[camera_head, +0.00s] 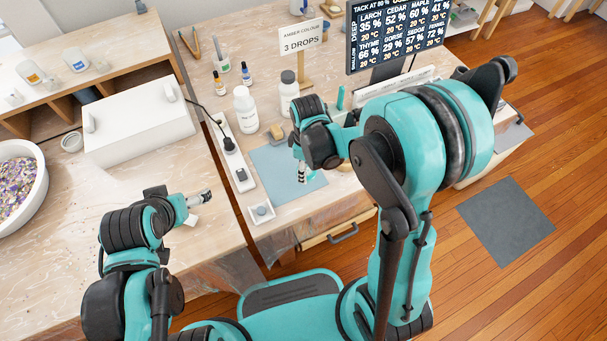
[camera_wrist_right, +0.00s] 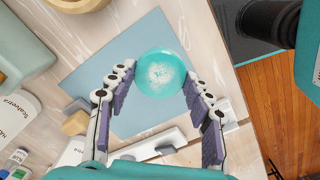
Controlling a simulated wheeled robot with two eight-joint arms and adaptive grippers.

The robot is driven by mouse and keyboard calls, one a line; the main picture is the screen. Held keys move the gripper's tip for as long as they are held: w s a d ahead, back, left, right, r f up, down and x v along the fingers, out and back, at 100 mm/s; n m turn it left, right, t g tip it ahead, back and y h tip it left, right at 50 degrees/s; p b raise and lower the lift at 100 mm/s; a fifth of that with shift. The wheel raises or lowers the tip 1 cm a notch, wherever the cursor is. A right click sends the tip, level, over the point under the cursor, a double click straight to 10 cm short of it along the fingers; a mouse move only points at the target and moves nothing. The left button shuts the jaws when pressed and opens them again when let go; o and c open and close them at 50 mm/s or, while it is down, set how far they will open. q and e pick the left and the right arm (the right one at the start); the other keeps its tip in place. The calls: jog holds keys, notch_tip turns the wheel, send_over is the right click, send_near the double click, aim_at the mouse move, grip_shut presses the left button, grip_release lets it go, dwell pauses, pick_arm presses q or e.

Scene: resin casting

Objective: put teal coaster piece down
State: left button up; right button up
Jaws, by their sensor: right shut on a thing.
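The teal coaster piece (camera_wrist_right: 162,73) is a round, glossy disc with a pale speckled middle. It sits between the fingertips of my right gripper (camera_wrist_right: 157,80), which is shut on it, over the blue mat (camera_wrist_right: 132,38) in the right wrist view. I cannot tell whether the disc touches the mat. In the head view my right gripper (camera_head: 302,173) points down at the mat (camera_head: 272,165), and my arm hides part of that area. My left gripper (camera_head: 201,197) is over the left table, apart from the coaster; its finger opening is unclear.
White bottles (camera_head: 246,110) and a sign (camera_head: 302,38) stand behind the mat. A power strip (camera_head: 235,160) and a small white tray (camera_head: 261,212) lie along its left. A white box (camera_head: 137,120) and a bowl of flakes (camera_head: 40,180) are on the left table.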

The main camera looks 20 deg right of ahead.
jog(key=shift+w+a+f, duration=0.25)
jog(key=shift+w+f, duration=0.3)
jog(key=shift+w, duration=0.25)
notch_tip(320, 180, down, 4)
jog(key=shift+f+b, duration=0.1)
jog(key=shift+b, duration=1.15)
jog(key=o, duration=1.2)
jog(key=shift+c, duration=0.2)
